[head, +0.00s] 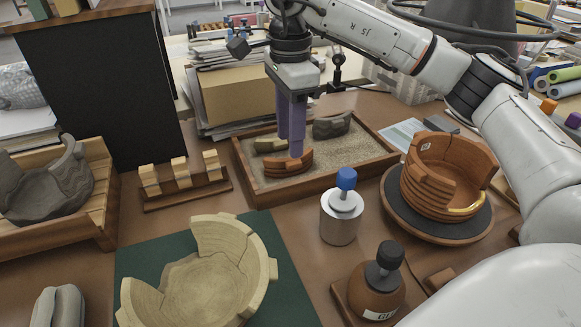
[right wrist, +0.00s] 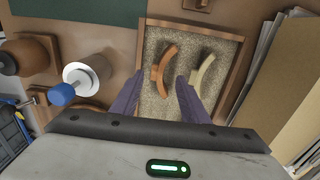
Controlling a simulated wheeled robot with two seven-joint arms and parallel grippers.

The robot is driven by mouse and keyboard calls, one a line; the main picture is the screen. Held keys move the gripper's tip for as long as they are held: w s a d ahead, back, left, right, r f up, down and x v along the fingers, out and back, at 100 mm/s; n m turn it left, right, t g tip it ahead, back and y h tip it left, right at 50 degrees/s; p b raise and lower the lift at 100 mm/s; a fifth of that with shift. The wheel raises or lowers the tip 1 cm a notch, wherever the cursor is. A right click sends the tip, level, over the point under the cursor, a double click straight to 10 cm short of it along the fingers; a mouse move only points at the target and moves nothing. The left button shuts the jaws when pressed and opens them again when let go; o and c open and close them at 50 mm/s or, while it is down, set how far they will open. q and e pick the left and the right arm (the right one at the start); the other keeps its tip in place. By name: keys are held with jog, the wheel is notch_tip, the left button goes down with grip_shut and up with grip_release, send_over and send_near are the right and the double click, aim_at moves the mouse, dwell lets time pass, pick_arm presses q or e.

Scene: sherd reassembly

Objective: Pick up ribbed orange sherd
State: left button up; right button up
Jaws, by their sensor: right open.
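The ribbed orange sherd (head: 284,166) lies on the sand in the wooden tray (head: 254,186), near its front left part. It is a curved piece with ridges; the right wrist view shows it as an arc (right wrist: 169,66). My right gripper (head: 290,146) points down over the sherd with its purple fingers apart. In the right wrist view the open fingers (right wrist: 159,80) stand on either side of the sherd's near part, with nothing visibly gripped. Whether they touch it I cannot tell. In the head view a fingertip overlaps the sherd's top edge. My left gripper is not in view.
A pale sherd (right wrist: 204,75) lies close beside the orange one, near the right finger. A grey sherd (head: 332,125) lies farther back in the tray. A metal jar with blue knob (head: 341,216) and an orange pot on a turntable (head: 437,228) stand to the right.

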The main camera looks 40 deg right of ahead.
aim_at(291, 168)
jog(key=f, duration=0.4)
jog(key=shift+s+d+f+b, duration=0.2)
jog(key=shift+s+f+b, duration=0.1)
jog(key=shift+b, duration=0.1)
jog(key=c, duration=0.9)
jog(key=shift+r, duration=0.1)
